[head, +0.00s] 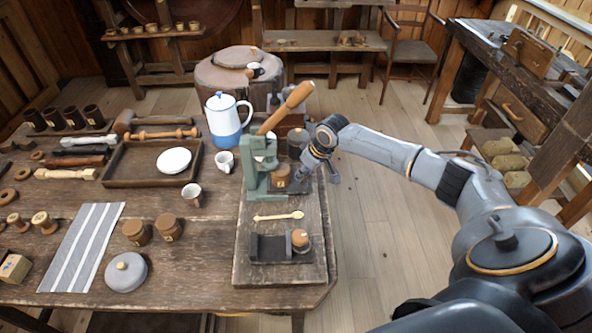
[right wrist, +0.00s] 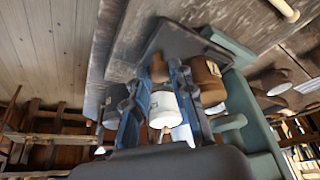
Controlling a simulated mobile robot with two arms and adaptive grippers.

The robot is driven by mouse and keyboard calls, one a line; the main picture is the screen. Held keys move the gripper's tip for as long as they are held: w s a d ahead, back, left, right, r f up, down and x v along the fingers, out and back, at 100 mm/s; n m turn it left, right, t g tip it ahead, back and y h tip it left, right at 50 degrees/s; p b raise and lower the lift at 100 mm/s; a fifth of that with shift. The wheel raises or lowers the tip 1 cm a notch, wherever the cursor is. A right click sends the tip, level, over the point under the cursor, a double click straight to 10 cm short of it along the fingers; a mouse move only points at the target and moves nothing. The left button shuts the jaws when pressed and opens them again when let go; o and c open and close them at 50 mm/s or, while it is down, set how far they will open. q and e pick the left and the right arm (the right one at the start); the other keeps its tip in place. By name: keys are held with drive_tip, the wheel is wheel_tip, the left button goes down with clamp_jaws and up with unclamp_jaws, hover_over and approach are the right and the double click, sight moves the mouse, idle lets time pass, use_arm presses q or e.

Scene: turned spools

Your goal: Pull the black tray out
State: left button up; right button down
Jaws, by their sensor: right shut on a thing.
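The black tray (head: 291,188) lies at the foot of the green press (head: 252,180), on the raised wooden board. A brown pot (head: 281,174) stands on the tray, beside the press. My right gripper (head: 303,176) is at the right side of the tray. In the right wrist view the tray's dark plate (right wrist: 172,42) shows beyond the fingers, with the brown pot (right wrist: 208,80) to the right. My right gripper (right wrist: 157,90) is shut on a small brown knob (right wrist: 159,68) at the tray's edge; its contact is partly hidden. My left gripper is not in view.
A wooden spoon (head: 278,216) and a black holder (head: 267,249) with a small pot lie on the wooden board (head: 250,277). A white and blue jug (head: 226,120) stands behind the press. Open floor (head: 385,200) lies right of the table.

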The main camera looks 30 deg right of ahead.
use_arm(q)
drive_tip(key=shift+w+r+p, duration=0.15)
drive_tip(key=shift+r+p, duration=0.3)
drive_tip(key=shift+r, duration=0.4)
use_arm(e)
drive_tip(key=s+d, duration=0.3)
drive_tip(key=d, duration=0.2)
drive_tip(key=shift+s+d, duration=0.15)
drive_tip(key=c, duration=1.1)
unclamp_jaws()
drive_tip(key=shift+c, duration=0.2)
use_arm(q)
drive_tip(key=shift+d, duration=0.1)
use_arm(e)
drive_tip(key=v, duration=1.2)
drive_tip(key=shift+f, duration=0.1)
